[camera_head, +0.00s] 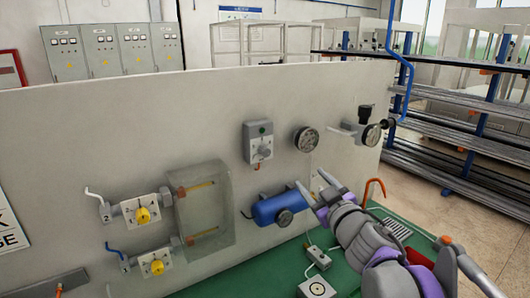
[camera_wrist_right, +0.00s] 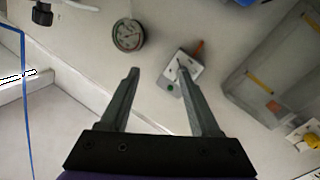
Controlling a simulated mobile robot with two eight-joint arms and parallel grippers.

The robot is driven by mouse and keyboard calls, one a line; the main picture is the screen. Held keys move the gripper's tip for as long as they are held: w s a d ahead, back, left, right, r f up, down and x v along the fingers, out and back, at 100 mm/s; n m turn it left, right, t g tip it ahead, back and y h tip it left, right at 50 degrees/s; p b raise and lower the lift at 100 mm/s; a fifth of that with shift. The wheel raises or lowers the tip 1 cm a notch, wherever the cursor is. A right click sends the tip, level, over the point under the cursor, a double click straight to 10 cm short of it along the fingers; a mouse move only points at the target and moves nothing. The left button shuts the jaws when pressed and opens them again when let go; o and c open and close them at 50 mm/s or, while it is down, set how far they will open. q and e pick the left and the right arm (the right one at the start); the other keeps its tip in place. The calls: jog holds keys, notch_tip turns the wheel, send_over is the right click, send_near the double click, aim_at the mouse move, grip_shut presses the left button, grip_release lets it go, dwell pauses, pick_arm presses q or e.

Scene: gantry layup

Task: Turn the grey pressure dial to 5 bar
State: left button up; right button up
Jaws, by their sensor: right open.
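A round grey dial (camera_head: 306,139) with a light, marked face sits on the upright panel, right of a grey box (camera_head: 263,145) with a green button on top. In the right wrist view the dial (camera_wrist_right: 128,34) shows at upper left with a dark rim; its reading is too small to tell. The box (camera_wrist_right: 178,72) appears there upside down behind the right fingertip. My right gripper (camera_head: 312,180) is open and empty, below the dial in the head view and apart from it. Its two fingers also show in the wrist view (camera_wrist_right: 157,66). My left gripper is not in view.
A valve with a black knob (camera_head: 367,114) is right of the dial. A blue tank (camera_head: 276,207) is below it. A clear cover (camera_head: 204,208) and two yellow-knobbed valves (camera_head: 142,215) are at left. An orange hook (camera_head: 374,187) stands by the green bench top (camera_head: 410,237).

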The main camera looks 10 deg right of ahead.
aim_at(267, 153)
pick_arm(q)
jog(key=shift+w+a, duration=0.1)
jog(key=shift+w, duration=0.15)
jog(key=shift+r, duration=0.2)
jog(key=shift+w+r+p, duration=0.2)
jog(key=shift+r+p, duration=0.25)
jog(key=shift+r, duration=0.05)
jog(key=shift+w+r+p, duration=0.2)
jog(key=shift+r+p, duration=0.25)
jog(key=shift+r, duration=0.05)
pick_arm(e)
jog(key=w+a+n+y, duration=0.1)
jog(key=w+a, duration=0.1)
jog(key=w, duration=0.2)
jog(key=w+a+r+n+g+y, duration=0.1)
jog(key=w+a+y, duration=0.1)
jog(key=w+a, duration=0.1)
jog(key=w+a+r+n+y, duration=0.1)
jog(key=w+a+n+y, duration=0.1)
jog(key=w, duration=0.3)
jog(key=shift+w+a+r, duration=0.1)
jog(key=shift+a+r, duration=0.1)
jog(key=shift+a, duration=0.4)
grip_shut()
